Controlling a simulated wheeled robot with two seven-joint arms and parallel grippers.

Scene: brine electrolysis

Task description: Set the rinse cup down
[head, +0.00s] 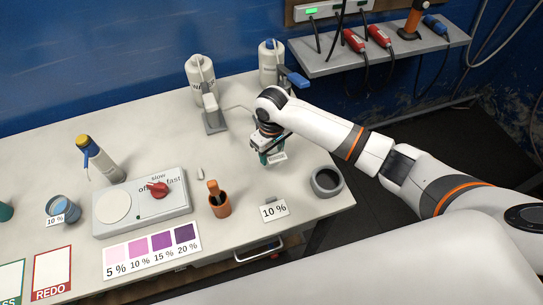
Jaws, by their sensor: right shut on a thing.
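My right gripper (268,143) reaches in from the right and points down over the right part of the table. It is shut on a small teal cup with a white label (277,158), which I take to be the rinse cup. The gripper hides most of the cup, and I cannot tell whether its base touches the table. My left gripper is out of view.
A dark grey round holder (316,190) and a 10 % card (274,211) stand in front of the gripper. A brown pot (220,207), a stirrer (141,206), a blue cup (56,205) and a colour chart (152,250) lie left. Bottles (202,85) stand behind.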

